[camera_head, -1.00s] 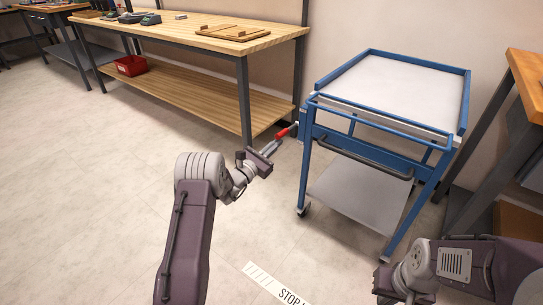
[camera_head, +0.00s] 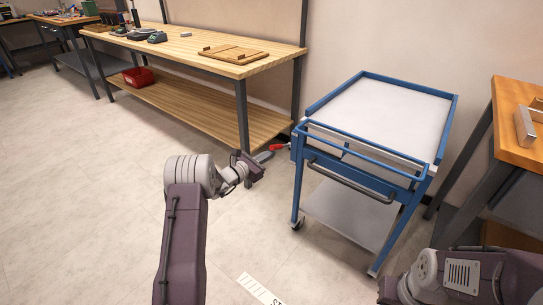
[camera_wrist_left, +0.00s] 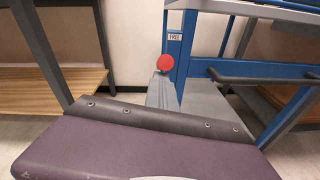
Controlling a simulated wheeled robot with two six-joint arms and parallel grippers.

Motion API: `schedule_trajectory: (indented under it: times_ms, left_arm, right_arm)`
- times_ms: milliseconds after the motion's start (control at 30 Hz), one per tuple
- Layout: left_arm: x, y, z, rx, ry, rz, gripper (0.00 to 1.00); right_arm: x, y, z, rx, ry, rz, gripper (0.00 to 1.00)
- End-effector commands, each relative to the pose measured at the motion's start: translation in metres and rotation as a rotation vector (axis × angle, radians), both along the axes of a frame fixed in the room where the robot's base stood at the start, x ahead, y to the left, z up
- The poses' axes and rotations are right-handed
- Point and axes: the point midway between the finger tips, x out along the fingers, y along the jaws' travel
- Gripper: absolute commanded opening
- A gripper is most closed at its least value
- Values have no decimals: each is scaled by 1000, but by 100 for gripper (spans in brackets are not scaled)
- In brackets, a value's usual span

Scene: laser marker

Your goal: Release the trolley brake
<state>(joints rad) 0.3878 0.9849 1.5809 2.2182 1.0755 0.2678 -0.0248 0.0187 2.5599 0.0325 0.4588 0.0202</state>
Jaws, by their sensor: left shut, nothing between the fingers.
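The blue trolley (camera_head: 356,152) with pale grey shelves stands right of centre in the head view. A red-handled lever (camera_head: 279,147) is beside its front left post. In the left wrist view the lever's red round end (camera_wrist_left: 165,62) sits just below a label reading FREE (camera_wrist_left: 174,37) on the blue post. My left gripper (camera_head: 264,156) is shut with nothing between its fingers. Its grey fingers (camera_wrist_left: 160,92) point at the red end; I cannot tell if they touch it. My right gripper (camera_head: 388,290) is at the bottom right, its fingers hidden.
A wooden workbench (camera_head: 180,48) with a lower shelf and a red bin (camera_head: 137,77) stands behind on the left. Another wooden table (camera_head: 510,105) is right of the trolley. The floor left of my left arm is clear. A white floor marking (camera_head: 258,291) lies in front.

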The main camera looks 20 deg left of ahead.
Motion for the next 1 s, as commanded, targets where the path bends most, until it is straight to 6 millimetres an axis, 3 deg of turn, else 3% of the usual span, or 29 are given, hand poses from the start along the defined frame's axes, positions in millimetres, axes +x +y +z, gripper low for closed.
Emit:
schedule_trajectory:
  times_ms: [367,467,667,700,733,1000]
  left_arm:
    - [1,-1,4,-1,-13,-2,0]
    - [1,2,-5,-2,-11,-2,0]
    - [0,16,-47,-3,-3,-4,0]
    - [-10,21,-29,-3,1,-2,0]
    - [-19,25,-24,-4,1,-1,0]
    - [-77,49,-15,-3,1,-1,0]
  right_arm:
    - [0,0,-2,0,1,0,0]
    - [0,0,-10,0,0,0,0]
    - [0,0,-43,0,1,0,0]
    - [-1,0,-24,0,2,0,0]
    - [-1,0,-16,0,2,0,0]
    - [0,0,7,0,0,0,0]
